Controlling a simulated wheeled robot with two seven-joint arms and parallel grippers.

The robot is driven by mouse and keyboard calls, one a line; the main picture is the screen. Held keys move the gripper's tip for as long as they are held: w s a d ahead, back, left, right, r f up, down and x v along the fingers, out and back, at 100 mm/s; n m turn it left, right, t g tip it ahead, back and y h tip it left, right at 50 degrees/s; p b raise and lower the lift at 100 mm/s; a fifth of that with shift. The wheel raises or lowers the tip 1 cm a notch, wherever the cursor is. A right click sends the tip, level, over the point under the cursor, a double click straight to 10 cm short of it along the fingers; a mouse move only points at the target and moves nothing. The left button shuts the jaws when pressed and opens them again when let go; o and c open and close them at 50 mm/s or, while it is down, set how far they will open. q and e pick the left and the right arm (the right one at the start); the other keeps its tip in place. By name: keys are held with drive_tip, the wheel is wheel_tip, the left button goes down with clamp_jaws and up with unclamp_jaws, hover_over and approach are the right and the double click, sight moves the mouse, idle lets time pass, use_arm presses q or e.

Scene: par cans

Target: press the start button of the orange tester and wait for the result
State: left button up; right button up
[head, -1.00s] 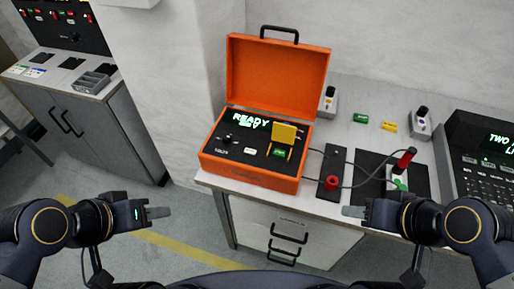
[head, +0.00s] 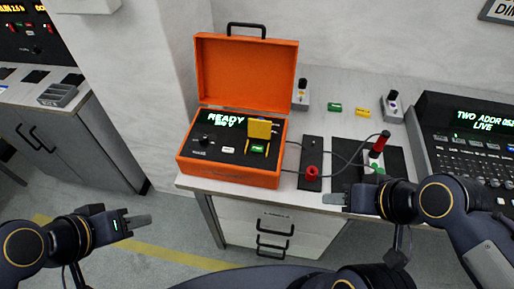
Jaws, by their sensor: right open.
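The orange tester (head: 228,172) sits on the bench with its lid open. Its green display (head: 228,119) reads READY with a smaller line below. A yellow flap (head: 259,128) stands raised over a green button (head: 258,149); a white button (head: 228,150) is to its left. My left gripper (head: 144,221) is in front of the bench, below and left of the tester, touching nothing; its jaw gap does not show. My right gripper (head: 328,199) is open and apart from the tester, low and to its right, near the bench's front edge.
Black pads with a red socket (head: 311,173) and a red-handled probe (head: 381,142) lie right of the tester, joined to it by dark cables (head: 340,152). A console (head: 470,135) stands at the far right. Small green and yellow blocks lie behind.

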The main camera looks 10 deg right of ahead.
clamp_jaws()
idle(1.8)
